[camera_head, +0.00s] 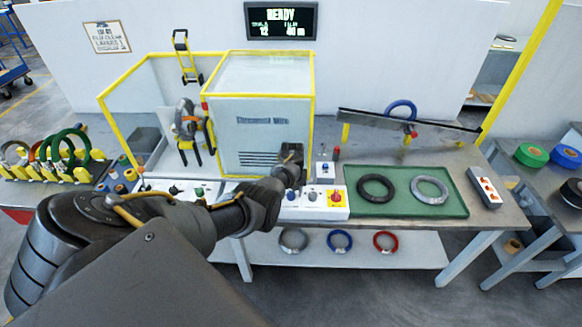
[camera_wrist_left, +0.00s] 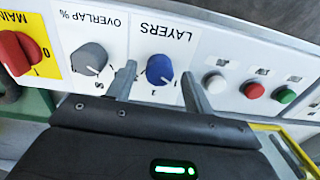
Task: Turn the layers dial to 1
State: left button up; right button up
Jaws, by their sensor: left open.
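The blue layers dial (camera_wrist_left: 160,69) sits on the white control panel, under the upside-down word LAYERS in the left wrist view. A figure 1 is printed below it there; I cannot tell which number its pointer marks. My left gripper (camera_wrist_left: 158,75) is open, with one finger on each side of the dial; I cannot tell whether they touch it. In the head view my left gripper (camera_head: 283,192) is at the panel, beside the dial (camera_head: 292,194), which is partly hidden. My right gripper is not in view.
A grey overlap dial (camera_wrist_left: 89,59) and a red main switch (camera_wrist_left: 19,52) are left of the layers dial in the wrist view. White, red and green buttons are to its right. A yellow-framed machine guard (camera_head: 262,115) stands behind the panel. A green mat (camera_head: 405,207) holds two coils.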

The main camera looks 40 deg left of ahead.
aim_at(291, 193)
pick_arm(q)
notch_tip(291, 193, up, 11)
jog(key=shift+f, duration=0.2)
dwell(0.4)
